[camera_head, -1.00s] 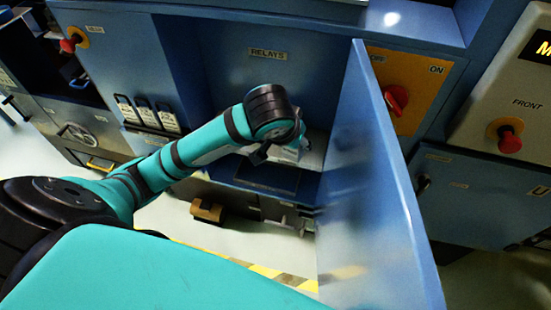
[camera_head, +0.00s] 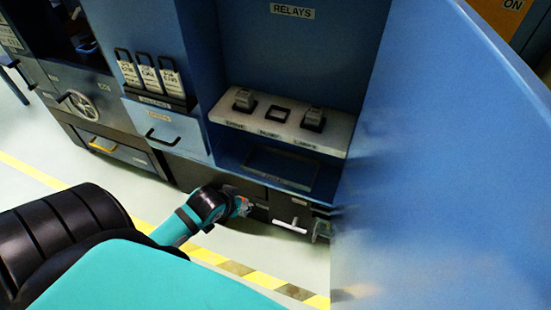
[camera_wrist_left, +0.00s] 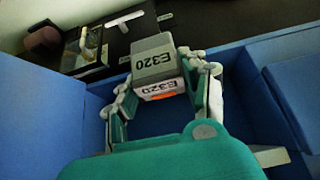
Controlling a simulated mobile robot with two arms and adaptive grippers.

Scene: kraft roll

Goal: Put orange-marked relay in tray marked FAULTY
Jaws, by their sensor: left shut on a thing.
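A grey relay (camera_wrist_left: 155,60) marked E320, with an orange mark on its lower edge, is between the fingers of my left gripper (camera_wrist_left: 162,85) in the left wrist view. The gripper is shut on it. In the head view my left gripper (camera_head: 243,205) is low, in front of the blue cabinet and below its shelf; the relay is too small to make out there. A dark shallow tray (camera_head: 280,168) lies in the bay under the relay shelf; its label is not readable. No FAULTY marking is legible. My right gripper is not in view.
The white relay shelf (camera_head: 265,127) holds a relay (camera_head: 243,99) at left, a relay (camera_head: 314,118) at right and an empty middle socket (camera_head: 277,114). A blue door (camera_head: 450,170) stands open at right. Drawers with handles are at left. Striped tape crosses the floor.

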